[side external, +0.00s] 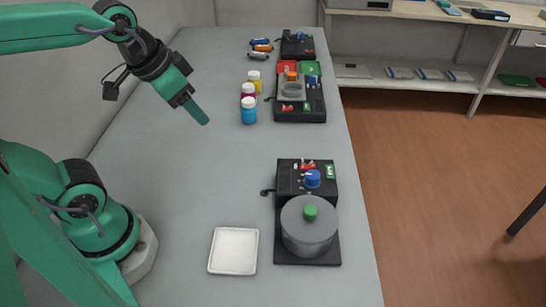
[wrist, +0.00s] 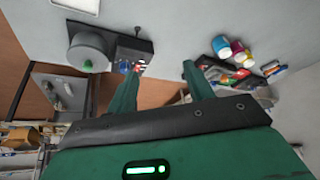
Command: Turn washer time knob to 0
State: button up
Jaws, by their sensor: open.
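The nearer machine has a black base (side external: 307,250), a round grey drum (side external: 309,232) with a green knob (side external: 310,212) on top, and a blue knob (side external: 312,179) on its panel. Which knob is the washer time knob, and its setting, I cannot tell. In the wrist view the drum (wrist: 85,48) is at upper left, with the blue knob (wrist: 124,67) beside it, small and partly blurred. My gripper (side external: 204,121) hangs above the table, left of the bottles and apart from both machines. Its green fingers (wrist: 160,68) are spread in the wrist view, with nothing between them.
A white square dish (side external: 234,250) lies left of the nearer machine. Several capped bottles (side external: 248,110) stand beside a second black machine (side external: 300,108) farther back. Small cylinders (side external: 261,47) lie beyond. The table between dish and bottles is clear. The table's right edge is close to the machines.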

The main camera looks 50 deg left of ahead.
jog(key=w+d+f+m+g, duration=0.1)
jog(key=w+d+m+g, duration=0.2)
jog(key=w+d+m, duration=0.6)
jog(key=m+g, duration=0.2)
jog(key=m, duration=0.5)
send_near(313, 175)
jog(key=shift+a+f, duration=0.2)
jog(key=shift+w+d+f, duration=0.15)
jog(key=shift+d+f, duration=0.1)
jog(key=shift+f, duration=0.15)
jog(key=shift+f, duration=3.75)
jog(key=c, duration=1)
